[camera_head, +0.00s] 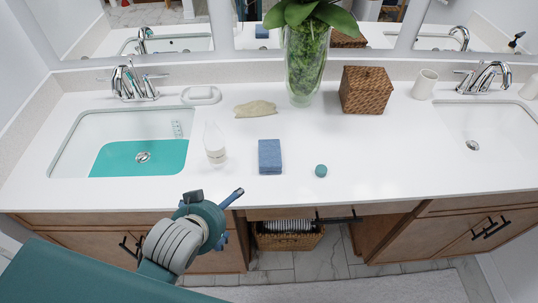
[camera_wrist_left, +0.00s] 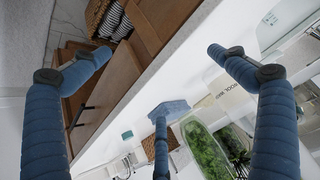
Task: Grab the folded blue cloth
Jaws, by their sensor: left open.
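The folded blue cloth (camera_head: 269,157) lies flat on the white countertop (camera_head: 350,150), between a white bottle and a small teal round item. It also shows in the left wrist view (camera_wrist_left: 169,109), beyond the spread fingers and partly covered by the middle finger. My left gripper (camera_head: 232,206) is in front of the counter's front edge, to the lower left of the cloth and apart from it. In the left wrist view the left gripper (camera_wrist_left: 158,60) has its fingers wide apart with nothing between them. My right gripper is not in view.
The white bottle (camera_head: 215,145) stands left of the cloth; the teal item (camera_head: 321,171) is to the right. A beige cloth-like piece (camera_head: 256,109), glass vase (camera_head: 304,75) and woven box (camera_head: 366,90) are behind. Sinks (camera_head: 75,135) (camera_head: 497,130) flank them. Counter right of the teal item is clear.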

